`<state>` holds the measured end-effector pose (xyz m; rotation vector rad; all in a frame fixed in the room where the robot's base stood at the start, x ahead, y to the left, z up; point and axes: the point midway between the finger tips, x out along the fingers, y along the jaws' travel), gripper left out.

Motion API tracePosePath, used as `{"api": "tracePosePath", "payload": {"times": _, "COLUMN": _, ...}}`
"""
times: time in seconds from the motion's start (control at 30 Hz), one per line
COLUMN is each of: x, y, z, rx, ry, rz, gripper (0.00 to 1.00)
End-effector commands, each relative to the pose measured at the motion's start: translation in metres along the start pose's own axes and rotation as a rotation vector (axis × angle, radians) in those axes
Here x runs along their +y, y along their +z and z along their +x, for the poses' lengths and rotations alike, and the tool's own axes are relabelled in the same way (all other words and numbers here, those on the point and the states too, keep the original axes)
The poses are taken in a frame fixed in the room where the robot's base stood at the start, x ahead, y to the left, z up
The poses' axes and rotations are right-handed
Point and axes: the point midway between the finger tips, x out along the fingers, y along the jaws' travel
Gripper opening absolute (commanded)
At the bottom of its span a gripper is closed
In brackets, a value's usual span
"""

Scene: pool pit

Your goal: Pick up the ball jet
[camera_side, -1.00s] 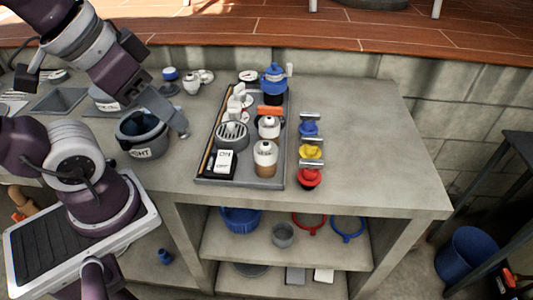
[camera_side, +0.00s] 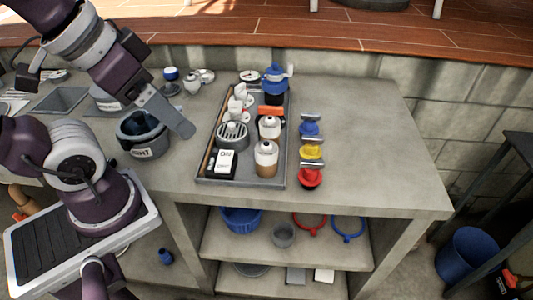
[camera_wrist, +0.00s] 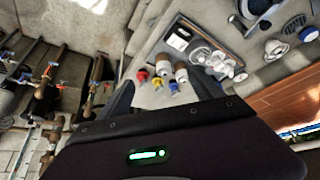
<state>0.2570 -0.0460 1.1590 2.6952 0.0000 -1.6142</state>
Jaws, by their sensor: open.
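My gripper (camera_side: 178,126) is open and empty above the counter, left of the grey tray (camera_side: 202,181). Its two dark fingers also show in the wrist view (camera_wrist: 165,92), with the colored valves between them. I cannot tell for sure which part is the ball jet. Small white fittings (camera_side: 239,92) stand in the tray's back left; white round fittings also show in the wrist view (camera_wrist: 218,60). More white fittings (camera_side: 191,86) stand on the counter at the back left.
A dark bucket (camera_side: 142,133) is near my gripper. The right counter is clear.

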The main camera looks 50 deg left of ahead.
Motion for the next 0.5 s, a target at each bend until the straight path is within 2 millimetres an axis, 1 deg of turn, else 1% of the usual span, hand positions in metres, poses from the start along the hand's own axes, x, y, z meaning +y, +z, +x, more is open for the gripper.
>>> {"api": "tracePosePath", "payload": {"times": 0.07, "x": 0.000, "y": -0.001, "z": 0.000, "rx": -0.003, "ry": 0.000, "rz": -0.005, "gripper": 0.76}}
{"api": "tracePosePath", "payload": {"times": 0.13, "x": 0.000, "y": -0.010, "z": 0.004, "rx": -0.030, "ry": 0.001, "rz": -0.046, "gripper": 0.76}}
{"api": "tracePosePath", "payload": {"times": 0.17, "x": 0.000, "y": -0.017, "z": 0.007, "rx": -0.051, "ry": 0.001, "rz": -0.081, "gripper": 0.76}}
{"api": "tracePosePath", "payload": {"times": 0.23, "x": 0.001, "y": -0.041, "z": 0.022, "rx": -0.121, "ry": -0.005, "rz": -0.201, "gripper": 0.76}}
{"api": "tracePosePath", "payload": {"times": 0.27, "x": 0.001, "y": -0.053, "z": 0.032, "rx": -0.156, "ry": -0.013, "rz": -0.265, "gripper": 0.76}}
{"api": "tracePosePath", "payload": {"times": 0.3, "x": 0.002, "y": -0.068, "z": 0.048, "rx": -0.203, "ry": -0.028, "rz": -0.354, "gripper": 0.76}}
{"api": "tracePosePath", "payload": {"times": 0.37, "x": 0.002, "y": -0.088, "z": 0.076, "rx": -0.270, "ry": -0.059, "rz": -0.484, "gripper": 0.76}}
{"api": "tracePosePath", "payload": {"times": 0.4, "x": 0.003, "y": -0.098, "z": 0.097, "rx": -0.309, "ry": -0.083, "rz": -0.566, "gripper": 0.76}}
{"api": "tracePosePath", "payload": {"times": 0.47, "x": 0.004, "y": -0.109, "z": 0.128, "rx": -0.360, "ry": -0.124, "rz": -0.674, "gripper": 0.76}}
{"api": "tracePosePath", "payload": {"times": 0.5, "x": 0.004, "y": -0.113, "z": 0.147, "rx": -0.389, "ry": -0.151, "rz": -0.737, "gripper": 0.76}}
